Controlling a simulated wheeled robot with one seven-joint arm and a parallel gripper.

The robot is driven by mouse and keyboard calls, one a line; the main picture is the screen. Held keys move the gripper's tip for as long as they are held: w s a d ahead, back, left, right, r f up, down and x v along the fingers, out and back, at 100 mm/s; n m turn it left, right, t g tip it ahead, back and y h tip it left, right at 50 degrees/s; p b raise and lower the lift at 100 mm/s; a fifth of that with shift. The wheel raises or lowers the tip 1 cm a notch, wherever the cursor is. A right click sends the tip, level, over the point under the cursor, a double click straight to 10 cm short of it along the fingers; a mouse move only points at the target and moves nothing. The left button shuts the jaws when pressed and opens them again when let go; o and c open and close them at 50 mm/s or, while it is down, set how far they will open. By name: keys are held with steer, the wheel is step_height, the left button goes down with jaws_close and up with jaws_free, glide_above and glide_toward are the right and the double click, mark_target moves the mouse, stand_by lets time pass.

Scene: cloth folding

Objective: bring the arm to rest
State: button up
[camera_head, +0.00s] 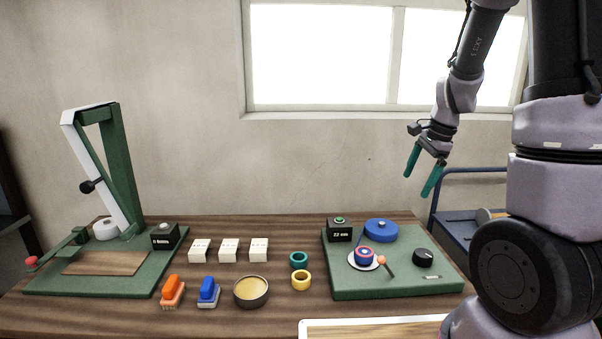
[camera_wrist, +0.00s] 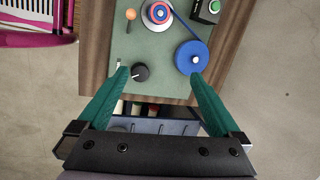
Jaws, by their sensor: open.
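My gripper (camera_head: 422,176) hangs in the air at the upper right of the head view, above the right end of the table and in front of the wall below the window. Its two green fingers are apart with nothing between them. In the wrist view, my gripper (camera_wrist: 158,78) is also open and empty, with a green board beyond its fingertips. The fingers look well clear of the things on the board. No cloth shows in either view.
The wooden table (camera_head: 225,322) bears a green board (camera_head: 350,288) with a blue disc (camera_head: 381,231) and black knob (camera_head: 423,258), white blocks (camera_head: 229,250), brushes (camera_head: 208,291), a round tin (camera_head: 251,291), and a green press (camera_head: 122,170) at left. A blue cart (camera_head: 455,222) stands at right.

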steer(key=s+a+r+n+t, duration=0.2)
steer(key=s+r+n, duration=0.4)
steer(key=s+r, duration=0.3)
steer(key=s+a+r+n+t, duration=0.3)
steer(key=s+a+r+n, duration=0.1)
steer(key=s+r, duration=0.4)
step_height(320, 180, up, 3)
steer(key=shift+s+a+f+n, duration=0.1)
steer(key=shift+s+a+n, duration=0.25)
steer(key=shift+n, duration=0.55)
steer(key=n+g+h, duration=0.1)
steer(key=g+h, duration=0.1)
steer(key=g, duration=0.5)
glide_above(424, 252)
step_height(424, 252, down, 34)
step_height(424, 252, down, 11)
steer(key=shift+s+f, duration=0.1)
